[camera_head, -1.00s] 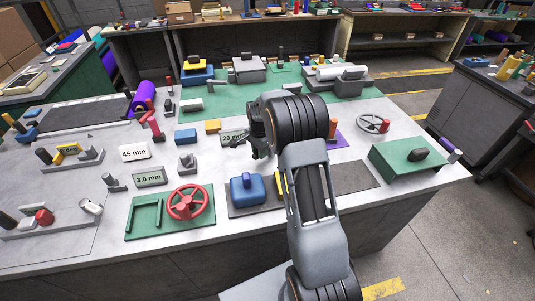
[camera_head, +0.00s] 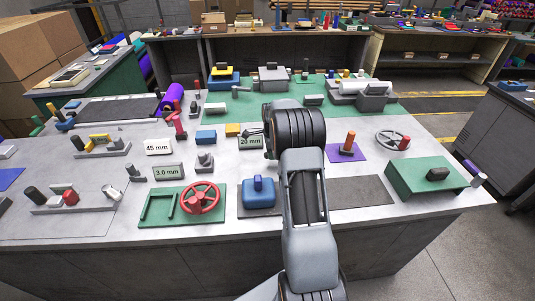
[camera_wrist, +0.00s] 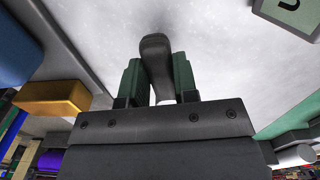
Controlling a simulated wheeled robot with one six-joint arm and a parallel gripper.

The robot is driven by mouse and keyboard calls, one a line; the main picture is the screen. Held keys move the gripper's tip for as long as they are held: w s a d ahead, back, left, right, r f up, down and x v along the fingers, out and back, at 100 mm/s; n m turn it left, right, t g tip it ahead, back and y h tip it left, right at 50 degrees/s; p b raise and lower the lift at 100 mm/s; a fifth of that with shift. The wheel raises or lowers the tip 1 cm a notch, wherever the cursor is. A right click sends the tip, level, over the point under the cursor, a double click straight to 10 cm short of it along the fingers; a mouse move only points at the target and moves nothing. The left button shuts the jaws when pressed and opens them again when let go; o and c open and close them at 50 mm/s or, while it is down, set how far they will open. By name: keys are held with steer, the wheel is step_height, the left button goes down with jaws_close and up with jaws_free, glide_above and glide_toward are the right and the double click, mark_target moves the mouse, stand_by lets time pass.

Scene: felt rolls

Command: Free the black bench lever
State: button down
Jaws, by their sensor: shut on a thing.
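My gripper (camera_wrist: 158,76) is shut on a dark grey-black lever (camera_wrist: 157,55) with a rounded end, seen between its two green-padded fingers in the wrist view. The lever stands out past the fingertips over a pale grey bench top (camera_wrist: 110,25). Its foot is hidden from the wrist camera. In the head view my arm covers the gripper and most of the lever; a small dark part shows beside the 20 mm sign (camera_head: 250,142).
A blue block (camera_head: 206,137) and a yellow block (camera_head: 232,130) lie left of the gripper. A red handwheel (camera_head: 200,198) and a blue handled block (camera_head: 258,194) are nearer. A dark mat (camera_head: 362,191) to the right is bare. An orange peg (camera_head: 349,142) stands on purple felt.

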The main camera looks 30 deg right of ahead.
steer(key=shift+r, duration=0.1)
steer(key=c, duration=0.9)
jaws_free()
step_height(320, 180, up, 14)
steer(key=shift+f+b, duration=0.15)
steer(key=shift+b, duration=0.35)
